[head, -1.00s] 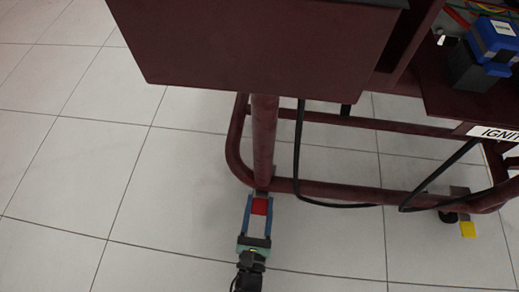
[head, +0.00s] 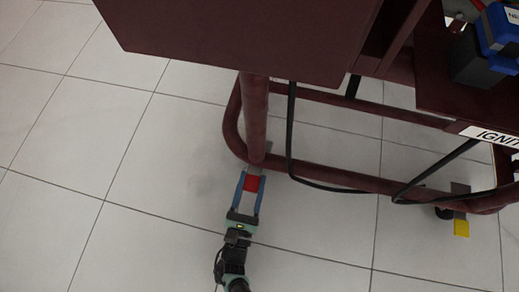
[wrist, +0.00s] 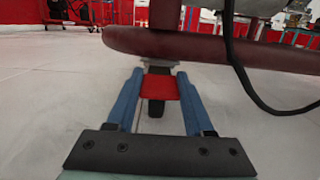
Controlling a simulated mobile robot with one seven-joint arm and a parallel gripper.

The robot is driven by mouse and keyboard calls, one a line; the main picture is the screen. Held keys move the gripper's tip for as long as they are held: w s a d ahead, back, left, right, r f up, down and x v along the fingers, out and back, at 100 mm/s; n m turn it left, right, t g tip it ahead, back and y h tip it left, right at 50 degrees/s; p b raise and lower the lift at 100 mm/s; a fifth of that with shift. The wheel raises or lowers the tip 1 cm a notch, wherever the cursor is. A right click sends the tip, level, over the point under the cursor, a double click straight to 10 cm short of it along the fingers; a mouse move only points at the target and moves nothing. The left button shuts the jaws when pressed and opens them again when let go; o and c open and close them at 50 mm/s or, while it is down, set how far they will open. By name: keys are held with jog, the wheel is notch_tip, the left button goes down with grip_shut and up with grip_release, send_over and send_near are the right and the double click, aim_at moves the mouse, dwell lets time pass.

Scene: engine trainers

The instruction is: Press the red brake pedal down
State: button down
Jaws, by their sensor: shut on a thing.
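The red brake pedal (head: 251,183) is at the foot of the maroon engine stand, on a grey bracket by the lower frame tube. It also shows in the wrist view (wrist: 159,87), with a dark part below it. My gripper (head: 249,182) has its two blue fingers on either side of the pedal, shut on it. In the wrist view the fingers (wrist: 159,85) flank the red pad; the exact contact at the far edges is hard to tell.
The maroon stand's lower tube (head: 330,176) runs just beyond the pedal. A black cable (head: 291,130) hangs down beside it. A yellow pedal (head: 461,228) is at the right. A blue and black box (head: 485,50) sits on the stand. The tiled floor at left is clear.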

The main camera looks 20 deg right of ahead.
aim_at(254, 156)
jog(key=shift+a+r, duration=0.1)
jog(key=shift+c, duration=1.4)
grip_release()
jog(key=shift+r, duration=0.1)
notch_tip(254, 156, up, 10)
jog(key=p, duration=0.9)
